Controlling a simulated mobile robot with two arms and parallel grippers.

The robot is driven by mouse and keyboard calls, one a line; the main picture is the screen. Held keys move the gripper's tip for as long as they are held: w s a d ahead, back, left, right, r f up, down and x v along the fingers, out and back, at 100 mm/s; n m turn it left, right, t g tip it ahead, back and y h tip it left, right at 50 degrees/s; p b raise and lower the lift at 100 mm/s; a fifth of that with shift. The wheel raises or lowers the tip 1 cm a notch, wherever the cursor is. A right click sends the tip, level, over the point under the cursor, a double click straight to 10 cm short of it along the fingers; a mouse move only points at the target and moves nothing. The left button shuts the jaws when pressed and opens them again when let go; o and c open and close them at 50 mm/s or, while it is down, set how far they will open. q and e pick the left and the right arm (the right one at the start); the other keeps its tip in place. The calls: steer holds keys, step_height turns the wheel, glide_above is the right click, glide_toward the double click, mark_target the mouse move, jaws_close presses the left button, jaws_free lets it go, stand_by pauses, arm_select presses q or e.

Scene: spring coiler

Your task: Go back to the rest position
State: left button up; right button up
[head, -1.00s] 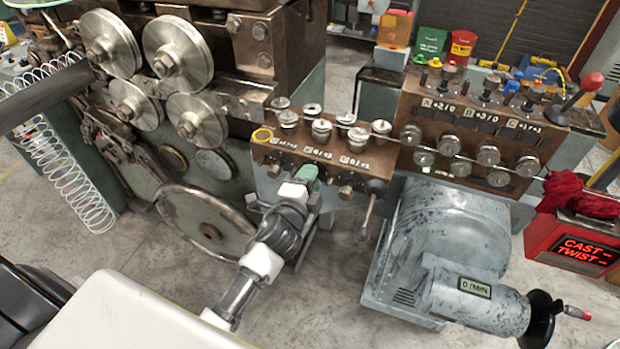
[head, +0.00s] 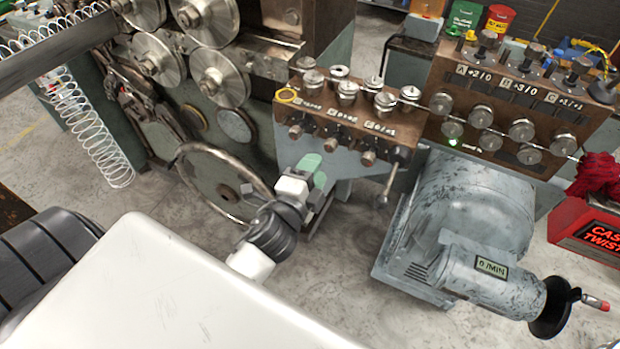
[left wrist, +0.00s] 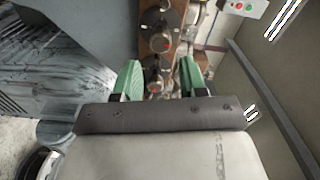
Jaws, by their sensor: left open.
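My left gripper (head: 314,170) has green fingers and is in front of the brown roller block (head: 345,118), below its row of knobs. In the left wrist view its two green fingers (left wrist: 160,80) stand apart with nothing held between them; knobs of a brown panel show beyond. My left arm reaches up from the lower middle of the head view. My right gripper is not in view.
The coiling machine with steel feed rolls (head: 220,78) and a handwheel (head: 222,185) stands at left. A grey motor housing (head: 470,215) with a black crank wheel (head: 552,308) is at right. A wire coil (head: 95,140) hangs at far left. Grey floor (head: 330,290) lies open between them.

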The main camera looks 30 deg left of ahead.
arm_select(q)
steer(key=shift+s, duration=0.9)
steer(key=shift+f, duration=0.1)
steer(key=s+f+n+g+h, duration=0.1)
steer(key=s+f+n+g, duration=0.3)
steer(key=f, duration=1.3)
steer(key=s+f+n+g, duration=0.2)
steer(key=s+f+g, duration=0.3)
steer(key=f, duration=1.2)
steer(key=s+f+n+g, duration=0.2)
steer(key=s+f, duration=0.3)
steer(key=s, duration=0.3)
steer(key=s+a+f+n+g, duration=0.1)
steer(key=s+f+n+g, duration=0.1)
steer(key=s+f, duration=0.4)
steer(key=s+a+f+n+g, duration=0.1)
steer(key=s+f+g, duration=0.3)
steer(key=s, duration=0.8)
steer(key=shift+s+f+n, duration=0.2)
steer(key=shift+f+n, duration=0.55)
steer(key=shift+n, duration=0.15)
